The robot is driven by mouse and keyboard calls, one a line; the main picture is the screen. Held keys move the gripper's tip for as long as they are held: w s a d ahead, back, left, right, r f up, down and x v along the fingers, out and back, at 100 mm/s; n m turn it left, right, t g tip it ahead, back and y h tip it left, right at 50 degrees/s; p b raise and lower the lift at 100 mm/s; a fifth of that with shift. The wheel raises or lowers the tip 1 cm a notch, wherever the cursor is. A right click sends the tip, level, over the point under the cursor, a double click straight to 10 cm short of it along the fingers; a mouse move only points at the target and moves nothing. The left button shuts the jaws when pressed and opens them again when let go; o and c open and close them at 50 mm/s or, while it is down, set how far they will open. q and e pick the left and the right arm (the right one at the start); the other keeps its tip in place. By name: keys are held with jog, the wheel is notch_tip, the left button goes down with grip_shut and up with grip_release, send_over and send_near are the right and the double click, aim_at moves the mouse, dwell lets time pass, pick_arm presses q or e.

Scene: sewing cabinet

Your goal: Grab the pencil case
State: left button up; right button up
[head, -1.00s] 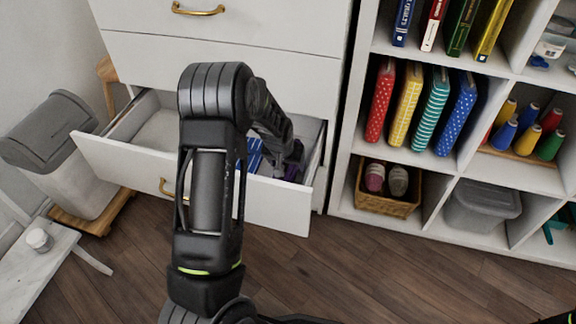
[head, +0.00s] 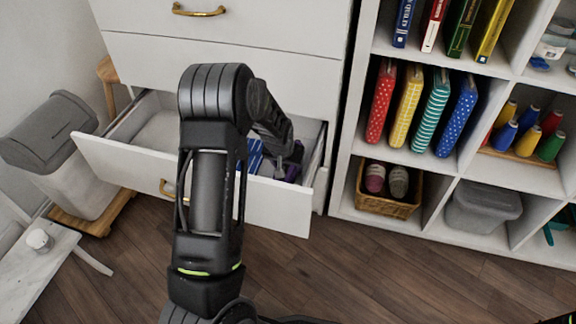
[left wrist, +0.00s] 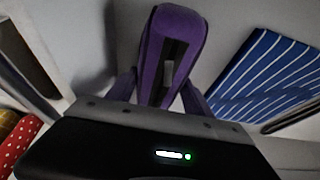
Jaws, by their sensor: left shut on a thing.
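The purple pencil case (left wrist: 178,28) is a long purple thing with a dark strip and a small pale part along its middle. It lies in the open drawer (head: 265,205) and shows only as a small purple patch (head: 293,172) in the head view, mostly hidden by my arm. My left gripper (head: 289,163) reaches down into the right part of the drawer. In the left wrist view its fingers (left wrist: 160,92) are closed on the near end of the purple case. Whether the case is clear of the drawer floor, I cannot tell.
A blue-and-white striped thing (left wrist: 265,75) lies close beside the case in the drawer. The drawer's left part is bare. A shelf (head: 345,190) with books, spools and a basket (head: 385,205) stands at the right. A grey bin (head: 75,170) stands at the left.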

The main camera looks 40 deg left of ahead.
pick_arm(q)
notch_tip(320, 180, up, 10)
jog(key=p, duration=0.3)
jog(key=shift+p, duration=0.4)
